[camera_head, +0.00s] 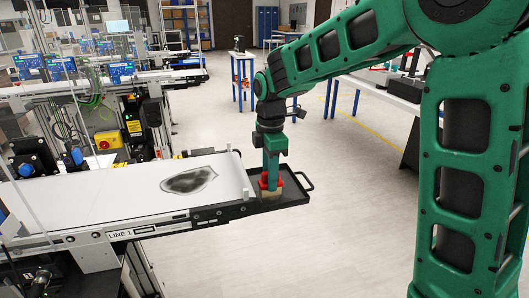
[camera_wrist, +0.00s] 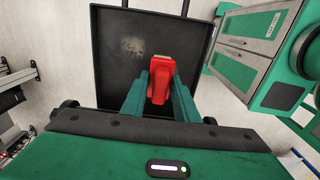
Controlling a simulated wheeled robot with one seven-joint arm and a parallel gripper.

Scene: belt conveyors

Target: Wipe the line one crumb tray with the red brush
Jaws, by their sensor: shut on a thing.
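My gripper (camera_wrist: 160,85) is shut on the red brush (camera_wrist: 161,78), which shows red between the two green fingers in the wrist view. In the head view my gripper (camera_head: 271,172) points down over the black line one crumb tray (camera_head: 292,193) at the end of the belt marked LINE 1. The brush (camera_head: 270,190) shows there with a tan lower part, at the tray; I cannot tell if it touches the tray floor. In the wrist view the tray (camera_wrist: 112,82) has a pale crumb smudge (camera_wrist: 133,46) on its floor, up and left of the brush.
The white line one belt (camera_head: 110,195) carries a dark grey patch (camera_head: 189,180). The tray's handle (camera_head: 305,181) sticks out at its right. Other conveyors (camera_head: 140,80) and blue-legged tables (camera_head: 243,75) stand farther back. The floor right of the tray is clear.

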